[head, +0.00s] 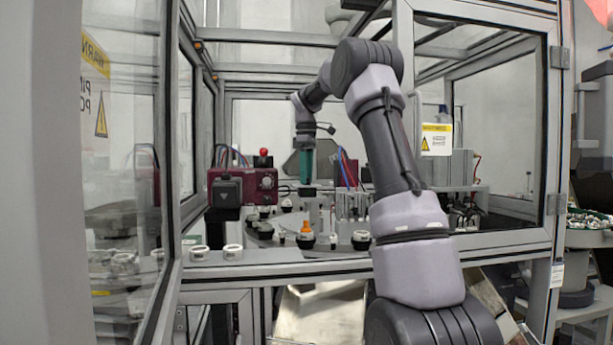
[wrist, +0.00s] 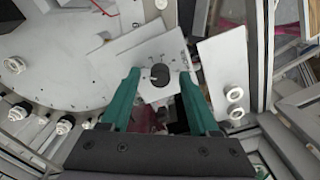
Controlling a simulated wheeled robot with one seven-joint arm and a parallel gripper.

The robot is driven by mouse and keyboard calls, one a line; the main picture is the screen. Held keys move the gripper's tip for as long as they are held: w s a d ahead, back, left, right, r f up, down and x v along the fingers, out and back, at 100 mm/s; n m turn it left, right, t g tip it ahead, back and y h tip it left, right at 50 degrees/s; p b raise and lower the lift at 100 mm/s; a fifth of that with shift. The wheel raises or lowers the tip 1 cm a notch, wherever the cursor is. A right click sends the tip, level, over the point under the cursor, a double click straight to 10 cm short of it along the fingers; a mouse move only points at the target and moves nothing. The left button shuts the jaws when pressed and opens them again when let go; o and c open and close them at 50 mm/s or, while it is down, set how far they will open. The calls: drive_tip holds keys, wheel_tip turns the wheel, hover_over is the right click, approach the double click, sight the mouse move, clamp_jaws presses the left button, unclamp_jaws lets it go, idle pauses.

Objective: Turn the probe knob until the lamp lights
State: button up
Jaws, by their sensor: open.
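My gripper (head: 306,181) points down inside the cell, its green fingers apart and empty in the head view. In the wrist view the gripper (wrist: 159,73) has its two fingertips on either side of a dark round knob (wrist: 160,74) on a light plate. A gap seems to show on both sides, but I cannot tell its height above the knob. In the head view a small dark piece (head: 307,191) sits just under the fingers. A small red dome (head: 263,152) stands behind the maroon box; I cannot tell whether it is a lamp or lit.
The maroon box (head: 264,186) stands left of my gripper. A round grey dial plate (wrist: 70,60) carries several black-and-white parts. One holder bears an orange piece (head: 306,228). Two white rings (wrist: 235,95) (wrist: 235,112) lie on a side plate. Cell frame posts (head: 405,70) stand close to my arm.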

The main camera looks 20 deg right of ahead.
drive_tip(key=shift+c, duration=0.4)
clamp_jaws()
drive_tip(key=shift+m, duration=0.3)
drive_tip(key=m, duration=0.3)
drive_tip(key=shift+m, duration=0.4)
drive_tip(key=m, duration=0.3)
drive_tip(key=shift+m, duration=0.3)
drive_tip(key=m, duration=0.4)
drive_tip(key=shift+m, duration=1.8)
